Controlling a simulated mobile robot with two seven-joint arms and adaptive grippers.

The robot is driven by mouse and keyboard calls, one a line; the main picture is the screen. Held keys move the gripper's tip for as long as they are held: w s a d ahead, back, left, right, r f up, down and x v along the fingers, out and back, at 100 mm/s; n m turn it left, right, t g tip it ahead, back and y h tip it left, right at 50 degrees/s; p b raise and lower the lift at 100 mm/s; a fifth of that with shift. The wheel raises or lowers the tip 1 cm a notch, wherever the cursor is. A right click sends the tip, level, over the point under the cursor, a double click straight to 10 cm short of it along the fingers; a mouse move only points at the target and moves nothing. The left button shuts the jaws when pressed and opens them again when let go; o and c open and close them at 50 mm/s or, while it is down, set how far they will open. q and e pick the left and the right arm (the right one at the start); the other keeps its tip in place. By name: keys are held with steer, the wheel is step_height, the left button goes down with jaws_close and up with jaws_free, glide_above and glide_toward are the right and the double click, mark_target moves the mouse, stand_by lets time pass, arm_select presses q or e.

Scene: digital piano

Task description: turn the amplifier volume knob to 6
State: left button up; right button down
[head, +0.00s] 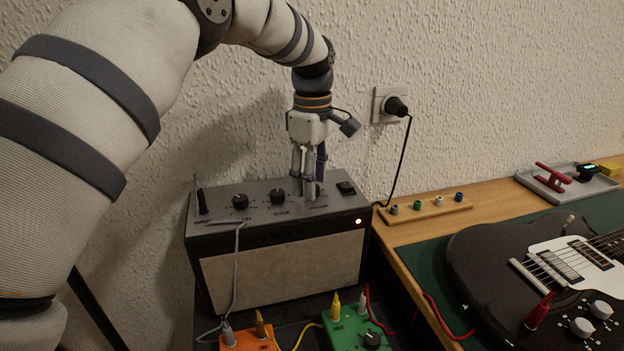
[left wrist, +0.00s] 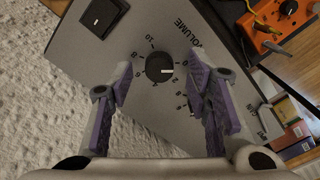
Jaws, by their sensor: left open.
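The amplifier (head: 283,270) is a dark grey box with a pale grille front. Its black round volume knob (left wrist: 160,67) has a white pointer line, which points to the right in the left wrist view. Numbers ring the knob, with 10 and the VOLUME label legible; the others are too small to read surely. My left gripper (head: 308,194) points down over the right part of the top panel; its fingers hide the volume knob in the head view. In the left wrist view its open purple-padded fingers (left wrist: 160,88) stand on either side of the knob, with gaps.
Two other knobs (head: 240,202) (head: 278,196) and a cable plug sit left of my gripper. A rocker switch (head: 346,188) is close on its right. Orange (head: 248,338) and green (head: 355,328) pedals with cables stand in front. A guitar (head: 520,270) lies at right.

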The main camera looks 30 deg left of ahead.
arm_select(q)
steer(key=shift+f, duration=0.5)
jaws_close()
steer(key=shift+m, duration=0.3)
